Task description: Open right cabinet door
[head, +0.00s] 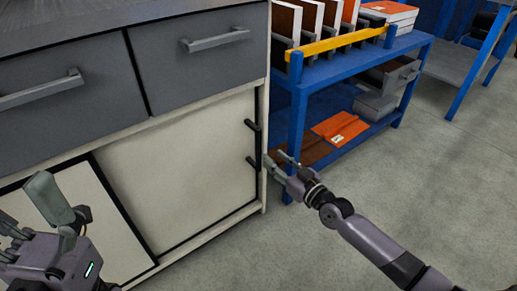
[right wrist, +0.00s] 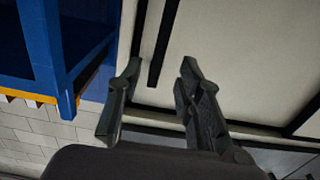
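The right cabinet door (head: 180,165) is a cream panel with a dark edge, below the grey drawers; it looks closed. Its dark handle (head: 252,143) is near the door's right edge, partly seen as two stubs. My right gripper (head: 278,160) is at the cabinet's right edge, just right of the handle's lower end. In the right wrist view its two fingers are open, with a dark vertical bar (right wrist: 164,45) beyond and between the tips; contact cannot be told. The door also fills the right of that view (right wrist: 240,60). My left gripper (head: 24,200) is open and empty at lower left.
A blue shelf unit (head: 297,115) with binders and orange items stands close to the cabinet's right side, near my right gripper. Drawer handles (head: 215,40) stick out above the door. The grey floor (head: 420,170) at right is clear.

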